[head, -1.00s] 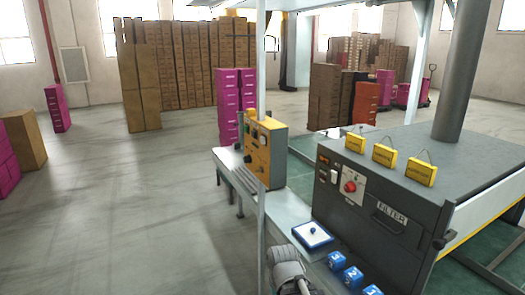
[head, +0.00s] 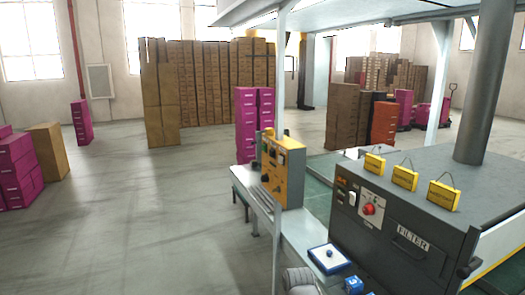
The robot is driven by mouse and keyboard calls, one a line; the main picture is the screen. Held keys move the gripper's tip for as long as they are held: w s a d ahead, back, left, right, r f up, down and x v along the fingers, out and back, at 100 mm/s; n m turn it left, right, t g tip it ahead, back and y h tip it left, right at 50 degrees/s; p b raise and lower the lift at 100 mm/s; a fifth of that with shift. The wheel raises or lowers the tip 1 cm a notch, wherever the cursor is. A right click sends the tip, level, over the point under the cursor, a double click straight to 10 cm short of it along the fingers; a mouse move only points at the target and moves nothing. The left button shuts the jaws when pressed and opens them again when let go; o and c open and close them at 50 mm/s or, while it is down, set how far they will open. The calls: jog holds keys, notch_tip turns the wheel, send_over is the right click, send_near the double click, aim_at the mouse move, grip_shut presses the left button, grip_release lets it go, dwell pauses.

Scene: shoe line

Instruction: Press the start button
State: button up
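The frames do not show clearly which control is the start button. A round red button (head: 369,209) sits on a pale plate on the dark grey machine marked FILTER (head: 409,240). Small lit orange indicators (head: 341,182) show to its left. A grey rounded part, probably of my arm, shows at the bottom edge, below and apart from these controls. My gripper's fingers are not in view.
A blue-edged white pad (head: 327,258) and blue numbered blocks (head: 354,284) lie on the metal bench. A thin white post (head: 278,120) rises beside the yellow box. Several yellow tags (head: 404,179) stand on the machine. Open floor (head: 150,220) lies to the left, with pink boxes (head: 20,170) beyond.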

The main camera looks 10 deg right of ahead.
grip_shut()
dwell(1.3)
